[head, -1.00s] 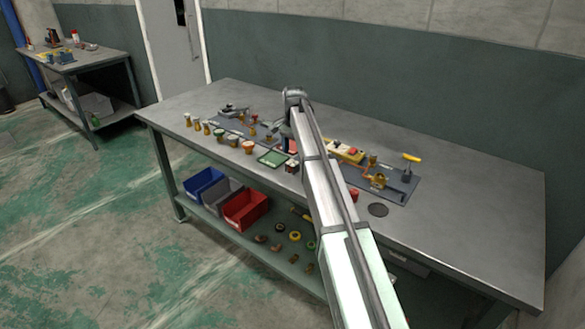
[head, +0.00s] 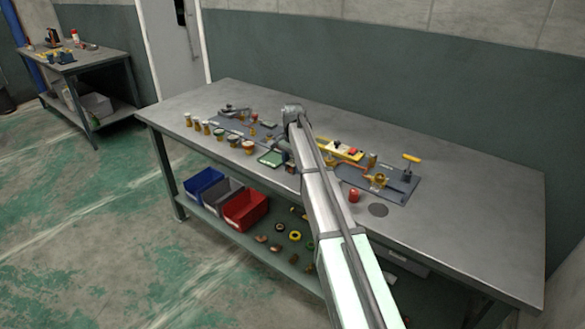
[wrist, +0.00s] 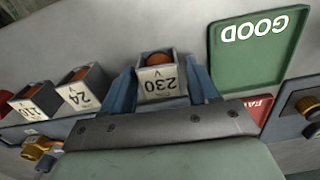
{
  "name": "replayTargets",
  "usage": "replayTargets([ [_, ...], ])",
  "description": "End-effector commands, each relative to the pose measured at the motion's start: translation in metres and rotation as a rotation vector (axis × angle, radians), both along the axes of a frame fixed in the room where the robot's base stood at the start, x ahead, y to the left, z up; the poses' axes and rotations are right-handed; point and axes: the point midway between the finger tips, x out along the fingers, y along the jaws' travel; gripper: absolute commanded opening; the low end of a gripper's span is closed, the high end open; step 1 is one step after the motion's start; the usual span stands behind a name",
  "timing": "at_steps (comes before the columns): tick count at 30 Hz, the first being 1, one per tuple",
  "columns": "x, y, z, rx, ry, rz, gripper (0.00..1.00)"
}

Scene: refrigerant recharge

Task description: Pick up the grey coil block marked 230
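The grey coil block marked 230 (wrist: 161,84) is between the blue fingers of my gripper (wrist: 162,76) in the wrist view. It has a round orange-brown centre on top, and its label reads upside down. One finger stands close along each side of it. I cannot tell whether the fingers press on it or leave a thin gap, or whether it is lifted. In the head view my arm hides the block and the fingers.
Blocks marked 24 (wrist: 80,88) and another number (wrist: 35,102) stand left of my gripper. A green GOOD panel (wrist: 225,72) and red panel (wrist: 262,106) are at right. Fittings crowd the bench in the head view; its right end (head: 480,220) is clear.

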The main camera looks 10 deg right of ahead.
Motion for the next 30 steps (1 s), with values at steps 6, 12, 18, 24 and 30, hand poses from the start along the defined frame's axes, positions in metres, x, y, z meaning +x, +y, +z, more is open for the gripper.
replayTargets([
  [6, 0.000, 0.000, 0.000, 0.000, 0.000, 0.000, 0.38],
  [12, 0.000, 0.000, 0.000, 0.000, 0.000, 0.000, 0.19],
  [18, 0.000, 0.000, 0.001, 0.000, 0.000, 0.000, 0.18],
  [24, 0.001, 0.000, 0.014, 0.001, -0.002, 0.000, 0.18],
  [30, 0.001, 0.000, 0.049, 0.000, -0.003, 0.000, 0.18],
])
